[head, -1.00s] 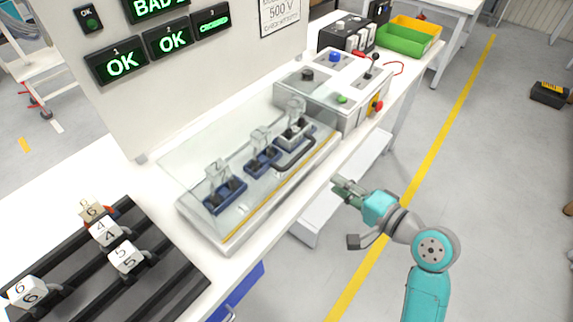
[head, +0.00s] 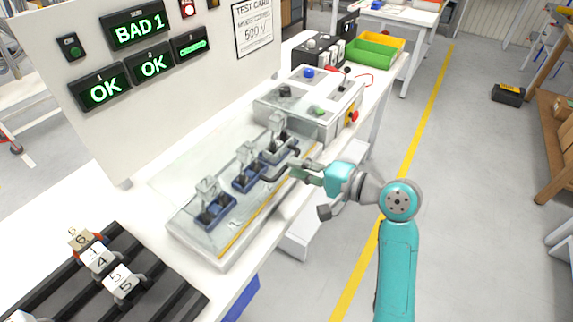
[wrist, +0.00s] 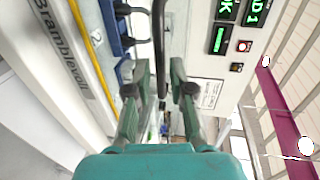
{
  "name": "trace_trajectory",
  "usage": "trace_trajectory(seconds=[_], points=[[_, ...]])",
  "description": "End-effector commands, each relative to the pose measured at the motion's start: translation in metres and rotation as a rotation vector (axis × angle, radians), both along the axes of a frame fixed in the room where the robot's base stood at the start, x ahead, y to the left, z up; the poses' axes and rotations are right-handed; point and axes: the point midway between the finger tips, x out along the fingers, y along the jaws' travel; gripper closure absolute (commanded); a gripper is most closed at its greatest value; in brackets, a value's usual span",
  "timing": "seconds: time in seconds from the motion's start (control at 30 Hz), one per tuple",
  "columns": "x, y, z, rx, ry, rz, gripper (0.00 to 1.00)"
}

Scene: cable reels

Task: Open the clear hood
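The clear hood (head: 192,172) lies down over the test bed on the bench, with several blue sockets holding clear-and-grey parts beneath it. Its dark bar handle (head: 280,172) is on the front side, towards the right end. My gripper (head: 299,171) is at this handle, reaching in from the right. In the wrist view, the handle (wrist: 158,40) runs up the picture between the two fingers of my gripper (wrist: 160,82), which are apart with gaps beside the bar. The far end of the handle is partly hidden in the head view.
A grey control box (head: 318,110) with buttons and a lever stands right behind the hood. A black rack (head: 75,285) with numbered tags is at the lower left. Display panels reading OK and BAD 1 (head: 139,32) hang on the white board behind.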

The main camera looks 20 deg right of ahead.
Motion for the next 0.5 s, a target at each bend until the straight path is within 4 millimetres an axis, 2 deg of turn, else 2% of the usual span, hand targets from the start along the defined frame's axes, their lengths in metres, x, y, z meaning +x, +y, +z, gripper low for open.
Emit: trace_trajectory(seconds=[0.2, 0.5], points=[[0.021, 0.016, -0.005, 0.002, 0.000, 0.002, 0.78], [0.028, 0.020, -0.007, 0.000, 0.000, -0.001, 0.78]])
